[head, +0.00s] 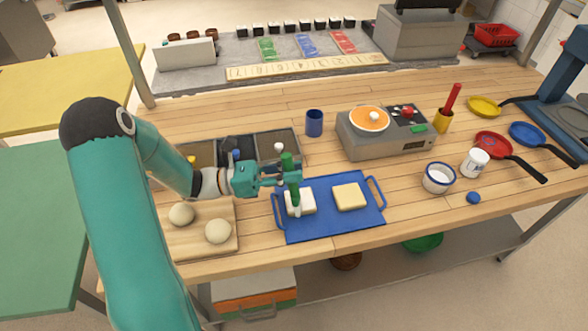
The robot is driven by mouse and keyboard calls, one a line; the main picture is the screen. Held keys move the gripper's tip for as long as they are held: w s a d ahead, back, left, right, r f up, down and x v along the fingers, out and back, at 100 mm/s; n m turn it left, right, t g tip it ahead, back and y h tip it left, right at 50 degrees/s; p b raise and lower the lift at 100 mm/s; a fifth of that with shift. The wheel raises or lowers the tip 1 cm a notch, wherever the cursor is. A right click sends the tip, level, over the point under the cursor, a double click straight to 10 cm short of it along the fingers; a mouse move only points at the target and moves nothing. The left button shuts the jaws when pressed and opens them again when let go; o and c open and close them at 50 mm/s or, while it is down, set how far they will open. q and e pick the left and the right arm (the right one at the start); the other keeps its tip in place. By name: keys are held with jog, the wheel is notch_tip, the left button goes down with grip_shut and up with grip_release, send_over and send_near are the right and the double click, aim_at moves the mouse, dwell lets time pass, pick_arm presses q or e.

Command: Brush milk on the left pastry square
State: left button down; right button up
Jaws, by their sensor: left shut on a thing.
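The left pastry square (307,202) and the right pastry square (349,197) lie apart on a blue tray (335,226) with a handle at each end. My left gripper (291,180) is shut on an upright brush with a green handle (287,160). The brush's pale lower end is over the left part of the left pastry square and seems to touch it; the contact is too small to be sure of. A white bowl with a blue rim (438,178) holds something white, at the right. My right gripper is not in view.
A wooden board (202,246) with dough balls (218,231) is at the left, below dark bins (277,145). A blue cup (314,123) and a grey stove (385,138) with an orange pan stand behind the tray. A white jar (474,162), a blue lid (473,198) and pans are at the right.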

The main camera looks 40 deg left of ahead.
pick_arm(q)
jog(key=shift+w+a, duration=0.1)
jog(key=shift+w+a, duration=1)
jog(key=shift+w, duration=0.05)
jog(key=x, duration=0.4)
jog(key=shift+w+f+p, duration=0.35)
jog(key=shift+w+p, duration=0.05)
jog(key=shift+w, duration=0.2)
jog(key=shift+w+a, duration=0.1)
jog(key=shift+a, duration=0.25)
dwell(0.3)
